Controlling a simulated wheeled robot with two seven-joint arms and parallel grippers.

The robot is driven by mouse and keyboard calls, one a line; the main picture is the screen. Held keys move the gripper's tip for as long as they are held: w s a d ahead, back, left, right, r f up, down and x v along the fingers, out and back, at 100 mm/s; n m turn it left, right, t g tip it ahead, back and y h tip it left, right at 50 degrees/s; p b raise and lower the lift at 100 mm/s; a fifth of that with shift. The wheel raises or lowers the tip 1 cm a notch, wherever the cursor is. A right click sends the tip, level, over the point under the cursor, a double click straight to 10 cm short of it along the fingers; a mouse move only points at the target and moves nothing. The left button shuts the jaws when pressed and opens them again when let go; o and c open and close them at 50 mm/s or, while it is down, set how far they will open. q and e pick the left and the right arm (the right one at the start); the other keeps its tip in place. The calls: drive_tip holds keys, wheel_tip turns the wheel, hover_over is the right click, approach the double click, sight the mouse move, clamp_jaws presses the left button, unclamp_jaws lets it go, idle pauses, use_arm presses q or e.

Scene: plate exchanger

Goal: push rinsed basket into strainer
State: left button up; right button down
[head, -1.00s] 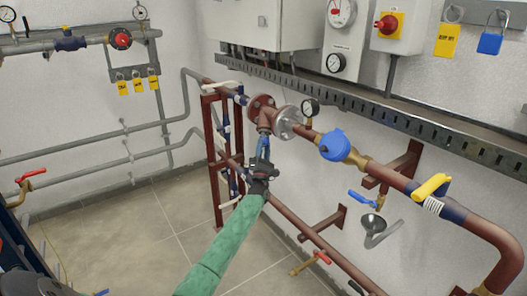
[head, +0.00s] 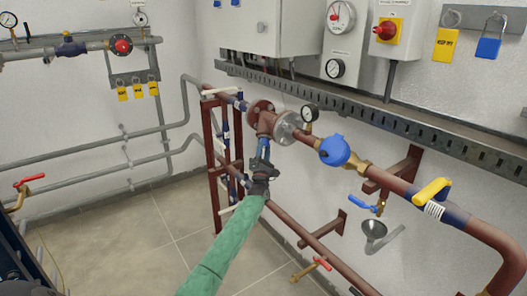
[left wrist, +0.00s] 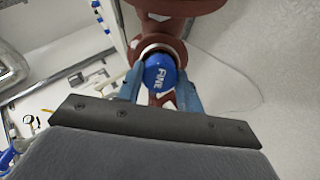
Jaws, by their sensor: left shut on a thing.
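The strainer (head: 266,122) is a red-brown body in the pipe run, with its branch pointing down, between flanges. My left gripper (head: 263,150) is right under that branch, its blue fingers pointing up. In the left wrist view the gripper (left wrist: 159,88) is shut on the basket's round blue end (left wrist: 160,72), which is marked "FINE". This end sits at the pale rim of the strainer's opening (left wrist: 160,47). The rest of the basket is hidden, and I cannot tell how deep it sits. My right gripper is not in view.
A red-brown frame (head: 214,165) with valves stands left of the strainer. A pressure gauge (head: 310,112) and a blue round device (head: 334,150) are on the pipe to the right. A lower pipe (head: 300,229) runs beneath. The floor (head: 135,235) at left is clear.

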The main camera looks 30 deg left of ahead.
use_arm(q)
drive_tip(key=shift+a+r, duration=0.1)
drive_tip(key=shift+r, duration=0.2)
drive_tip(key=shift+c, duration=0.4)
drive_tip(key=o, duration=1.2)
drive_tip(key=shift+w+f, duration=0.1)
drive_tip(key=shift+w, duration=0.05)
drive_tip(key=shift+v, duration=0.8)
drive_tip(key=b+v, duration=0.2)
drive_tip(key=v, duration=0.5)
drive_tip(key=shift+s+f, duration=0.2)
